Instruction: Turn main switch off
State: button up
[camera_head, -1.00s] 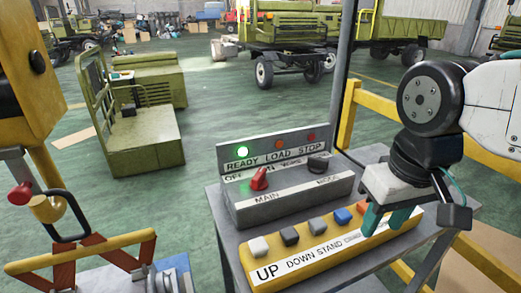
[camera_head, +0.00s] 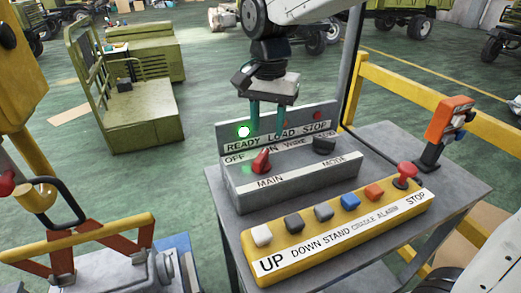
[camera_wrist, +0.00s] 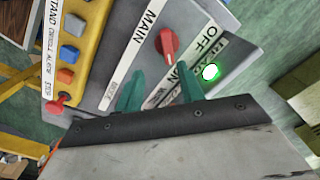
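The main switch is a red knob (camera_head: 261,161) above the label MAIN on the left of the grey control box (camera_head: 290,185). Its upper end leans right, towards the ON label and away from OFF. In the wrist view the red knob (camera_wrist: 168,43) lies ahead of the teal fingertips. My gripper (camera_head: 268,126) hangs over the back of the box, fingers pointing down, above and behind the knob. In the wrist view the gripper (camera_wrist: 161,85) has its two fingers apart with nothing between them. The green READY lamp (camera_head: 244,131) is lit.
A dark MODE knob (camera_head: 324,145) sits right of the main switch. In front lies a yellow button box (camera_head: 340,232) with several buttons and a red STOP button (camera_head: 405,174). An orange handheld unit (camera_head: 450,118) stands at the table's right edge, near a yellow railing (camera_head: 405,92).

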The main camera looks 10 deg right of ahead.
aim_at(261, 155)
jog(key=shift+w+a+f, duration=0.25)
jog(key=shift+w+a, duration=0.1)
jog(key=shift+a, duration=0.15)
jog(key=shift+a+f, duration=0.1)
jog(key=shift+f, duration=0.15)
notch_tip(261, 155, down, 7)
jog(key=shift+f, duration=0.1)
grip_shut()
